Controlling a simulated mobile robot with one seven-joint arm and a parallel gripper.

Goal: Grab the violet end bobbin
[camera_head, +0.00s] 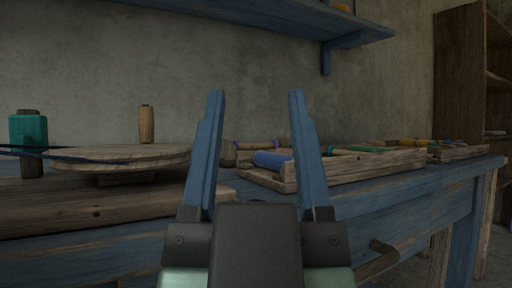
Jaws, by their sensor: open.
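My gripper (256,95) is open and empty, its two blue fingers pointing up and forward in the middle of the view. Between the fingers, farther off on the bench, a blue-violet bobbin (271,159) lies at the near left end of a low wooden tray (375,168). The right finger hides its right part. Behind it lies a pale wooden bobbin (258,145) with a narrow violet band near the right finger. I cannot tell which of the two is the violet end bobbin. My gripper touches neither.
A round wooden wheel (120,158) with an upright peg (146,124) and a teal spool (28,130) stand at left. More bobbins, green (365,149) and yellow (411,142), lie to the right. A blue shelf (270,18) hangs above.

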